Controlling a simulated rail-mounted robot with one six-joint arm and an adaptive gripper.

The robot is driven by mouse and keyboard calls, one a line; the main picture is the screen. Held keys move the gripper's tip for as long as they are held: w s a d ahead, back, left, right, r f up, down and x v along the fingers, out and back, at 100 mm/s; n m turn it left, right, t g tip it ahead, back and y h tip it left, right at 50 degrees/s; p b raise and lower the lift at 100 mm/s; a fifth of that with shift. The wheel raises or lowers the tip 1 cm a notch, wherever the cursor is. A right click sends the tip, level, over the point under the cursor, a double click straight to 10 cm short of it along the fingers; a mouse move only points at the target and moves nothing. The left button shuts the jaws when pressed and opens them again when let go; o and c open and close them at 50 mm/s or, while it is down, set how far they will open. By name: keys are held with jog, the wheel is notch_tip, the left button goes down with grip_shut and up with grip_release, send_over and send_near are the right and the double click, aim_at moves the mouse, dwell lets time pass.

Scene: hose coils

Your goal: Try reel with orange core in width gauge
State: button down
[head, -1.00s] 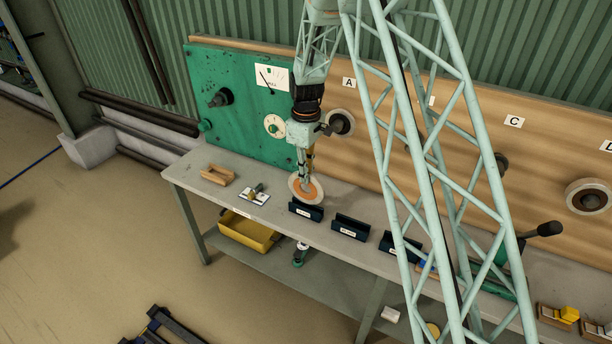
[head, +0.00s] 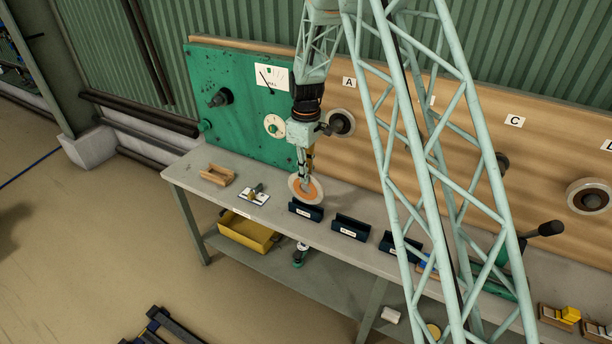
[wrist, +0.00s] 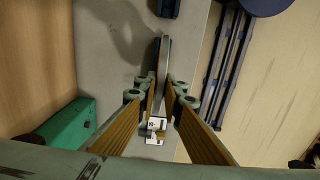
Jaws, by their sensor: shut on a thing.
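The reel with the orange core (head: 314,190) has a pale outer ring and is held on edge in my gripper (head: 304,181). In the wrist view the reel (wrist: 165,58) shows edge-on as a thin grey strip between the fingers of my gripper (wrist: 164,88). A wooden U-shaped piece (head: 217,175) lies on the bench to the left. I cannot tell which piece is the width gauge.
More labelled dark blue blocks (head: 350,228) stand right along the grey bench (head: 192,174). A white plate with a small fixture (head: 255,194) lies left of the reel. A green panel (head: 245,90) and a wooden board with reels on pegs (head: 341,122) rise behind.

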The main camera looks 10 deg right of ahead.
aim_at(306, 194)
jog(key=shift+f+b, duration=1.6)
jog(key=shift+f, duration=1.1)
dwell(2.1)
jog(key=c, duration=2.7)
grip_release()
jog(key=shift+o, duration=0.5)
jog(key=shift+r+p, duration=0.75)
jog(key=shift+r, duration=1.25)
